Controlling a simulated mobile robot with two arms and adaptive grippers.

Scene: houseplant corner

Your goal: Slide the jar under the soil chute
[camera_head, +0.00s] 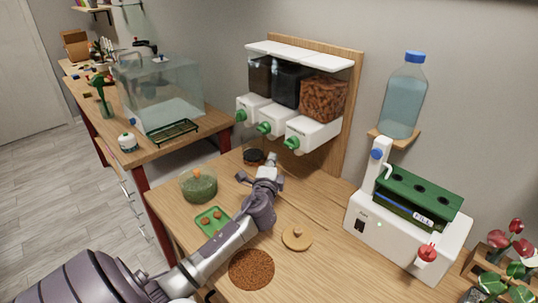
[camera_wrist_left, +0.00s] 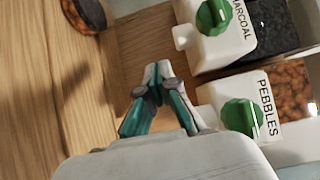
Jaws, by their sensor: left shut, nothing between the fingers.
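The jar (camera_head: 253,157), round with dark contents, stands on the table below the dispensers, beneath the left and middle ones; it also shows at the top left of the wrist view (camera_wrist_left: 84,15). Three white dispensers hang on a wooden board. The left one (camera_head: 249,105) has no readable label and holds brown, soil-like material above it. The charcoal dispenser (camera_wrist_left: 222,35) and the pebbles dispenser (camera_wrist_left: 240,115) have green knobs. My left gripper (camera_head: 271,161) is shut and empty just right of the jar, apart from it; its fingertips meet in the wrist view (camera_wrist_left: 157,78).
A green bowl (camera_head: 199,189), green tray (camera_head: 202,228), cork lid (camera_head: 297,240), brown round mat (camera_head: 251,270) and thin stick (camera_head: 302,211) lie around my left arm. A white machine (camera_head: 385,243) stands at right. A glass tank (camera_head: 165,95) is on the back-left table.

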